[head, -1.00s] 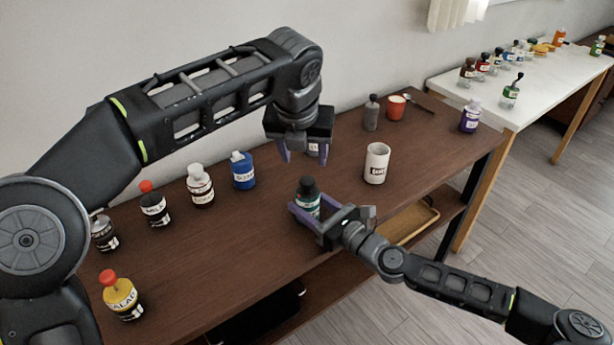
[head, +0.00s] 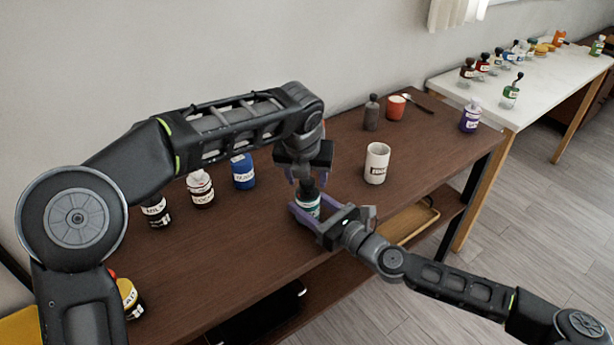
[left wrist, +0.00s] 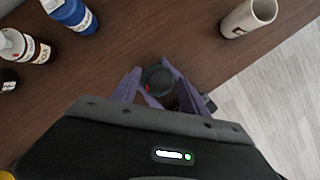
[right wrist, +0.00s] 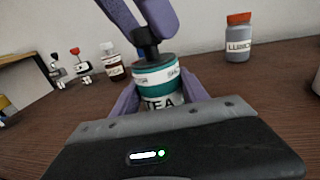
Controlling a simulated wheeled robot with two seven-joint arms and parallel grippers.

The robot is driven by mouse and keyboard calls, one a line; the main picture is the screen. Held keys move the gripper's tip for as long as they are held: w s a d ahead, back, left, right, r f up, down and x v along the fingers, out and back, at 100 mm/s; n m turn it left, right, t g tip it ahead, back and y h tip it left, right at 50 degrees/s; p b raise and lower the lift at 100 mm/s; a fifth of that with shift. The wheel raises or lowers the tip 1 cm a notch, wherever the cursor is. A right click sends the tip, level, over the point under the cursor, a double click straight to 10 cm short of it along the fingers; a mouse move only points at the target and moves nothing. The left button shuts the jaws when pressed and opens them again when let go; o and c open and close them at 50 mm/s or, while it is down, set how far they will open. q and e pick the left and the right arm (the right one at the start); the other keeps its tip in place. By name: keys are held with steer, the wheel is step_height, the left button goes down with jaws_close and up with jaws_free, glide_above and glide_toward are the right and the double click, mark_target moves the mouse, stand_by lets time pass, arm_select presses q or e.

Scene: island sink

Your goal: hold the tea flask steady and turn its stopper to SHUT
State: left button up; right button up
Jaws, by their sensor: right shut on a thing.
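The tea flask (head: 307,207) stands upright on the brown table, with a teal upper band, a white TEA label and a black stopper (right wrist: 147,44). My right gripper (head: 305,208) is shut on the flask's body from the near side; the flask also shows in the right wrist view (right wrist: 155,80). Small white marks sit on the teal band, one starting "SH". My left gripper (left wrist: 155,80) points down from above, its fingers open on either side of the stopper, which shows as a dark disc with a red mark. I cannot tell whether they touch it.
A white cup (head: 376,164) stands right of the flask. A blue bottle (head: 243,172) and other labelled bottles stand to the left. The table's front edge is close to the flask.

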arm_select(q)
jaws_close()
stand_by(0.3)
